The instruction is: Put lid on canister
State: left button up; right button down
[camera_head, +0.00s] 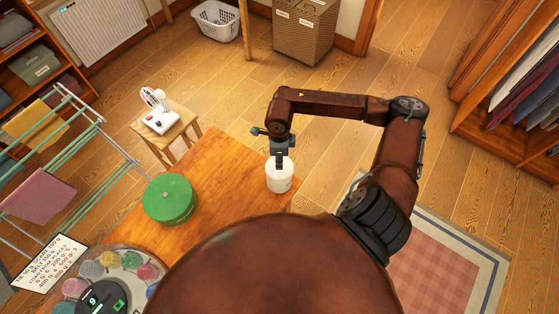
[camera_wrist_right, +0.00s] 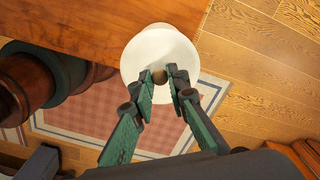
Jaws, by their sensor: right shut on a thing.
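A white canister (camera_head: 280,180) stands upright near the right edge of the wooden table. My right gripper (camera_head: 280,160) is directly above it, pointing down. In the right wrist view, my right gripper (camera_wrist_right: 163,77) is shut on the small brown knob of a round white lid (camera_wrist_right: 155,50). The lid and canister look lined up from above. I cannot tell whether the lid touches the rim or hangs just over it. My left gripper is not in view.
A round green tin (camera_head: 170,200) stands on the table (camera_head: 220,165) left of the canister. A scale (camera_head: 104,297) with colored balls around it is at bottom left. A stool (camera_head: 178,130) holds a white device. The floor beyond the table's right edge is open.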

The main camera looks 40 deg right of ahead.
jog(key=shift+f+b, duration=0.2)
jog(key=shift+b, duration=0.8)
dwell(1.4)
dwell(0.4)
jog(key=c, duration=1.8)
grip_release()
jog(key=shift+o, duration=0.6)
jog(key=o, duration=0.4)
jog(key=shift+c, duration=0.2)
jog(key=shift+r, duration=0.15)
jog(key=shift+r+p, duration=1.55)
jog(key=shift+r, duration=1.85)
jog(key=shift+c, duration=0.3)
